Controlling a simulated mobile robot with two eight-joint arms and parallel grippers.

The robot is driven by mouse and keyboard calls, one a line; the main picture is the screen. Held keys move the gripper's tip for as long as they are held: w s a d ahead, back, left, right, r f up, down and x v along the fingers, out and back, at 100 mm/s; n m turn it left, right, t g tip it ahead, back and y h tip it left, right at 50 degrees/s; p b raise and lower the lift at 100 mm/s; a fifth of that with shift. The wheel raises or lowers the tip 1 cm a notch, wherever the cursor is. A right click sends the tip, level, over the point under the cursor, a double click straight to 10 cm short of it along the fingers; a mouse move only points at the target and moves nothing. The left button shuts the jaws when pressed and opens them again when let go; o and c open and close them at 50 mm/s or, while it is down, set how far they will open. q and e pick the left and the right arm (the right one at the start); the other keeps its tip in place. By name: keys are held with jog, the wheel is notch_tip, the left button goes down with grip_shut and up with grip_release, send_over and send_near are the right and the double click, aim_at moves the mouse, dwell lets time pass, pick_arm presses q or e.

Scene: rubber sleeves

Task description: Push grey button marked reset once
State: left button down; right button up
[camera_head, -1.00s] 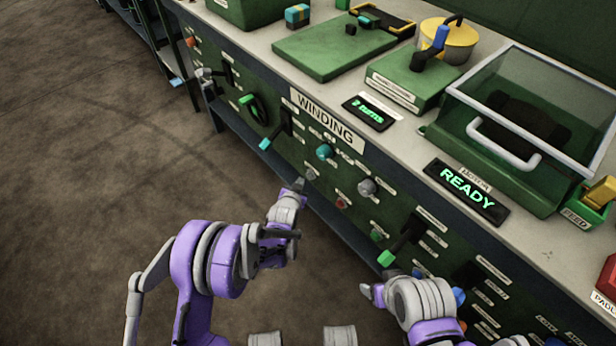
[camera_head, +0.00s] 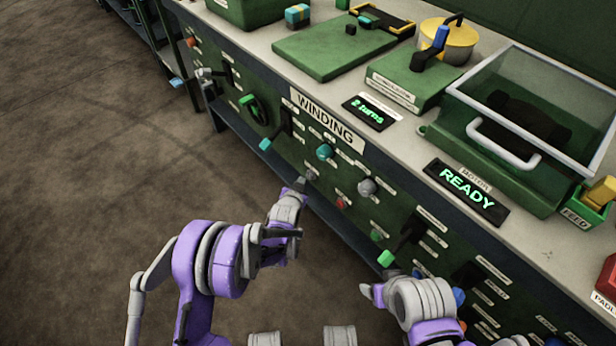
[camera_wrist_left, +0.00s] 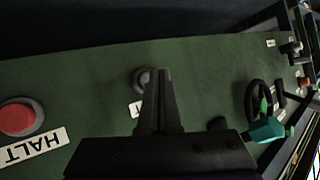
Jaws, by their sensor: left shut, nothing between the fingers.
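The grey button (camera_head: 311,173) is on the green front panel, below and left of the teal knob. It also shows in the left wrist view (camera_wrist_left: 141,80), with its small label mostly hidden by my fingers. My left gripper (camera_head: 301,184) is shut and empty, its tips right by the grey button. In the left wrist view the fingertips (camera_wrist_left: 156,74) overlap the button's right side; I cannot tell whether they touch it. My right gripper (camera_head: 368,291) is low in front of the panel, and its jaw state is unclear.
A red button (camera_head: 342,202) marked HALT in the wrist view (camera_wrist_left: 18,118), a grey knob (camera_head: 367,187) and a teal knob (camera_head: 324,152) are close by. A teal-tipped lever (camera_head: 273,137) sticks out left. Displays read "2 turns" (camera_head: 369,112) and "READY" (camera_head: 466,188).

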pick_arm(q)
jog(key=shift+w+d, duration=0.3)
jog(key=shift+d, duration=0.1)
dwell(0.7)
jog(key=shift+a, duration=0.1)
jog(key=shift+s+a+b, duration=0.4)
jog(key=shift+s+a, duration=0.05)
jog(key=shift+a, duration=0.1)
jog(key=s+a+b, duration=0.1)
jog(key=a, duration=0.1)
jog(key=s+a+b, duration=0.1)
jog(key=s+a, duration=0.1)
jog(key=shift+b, duration=0.4)
dwell(0.9)
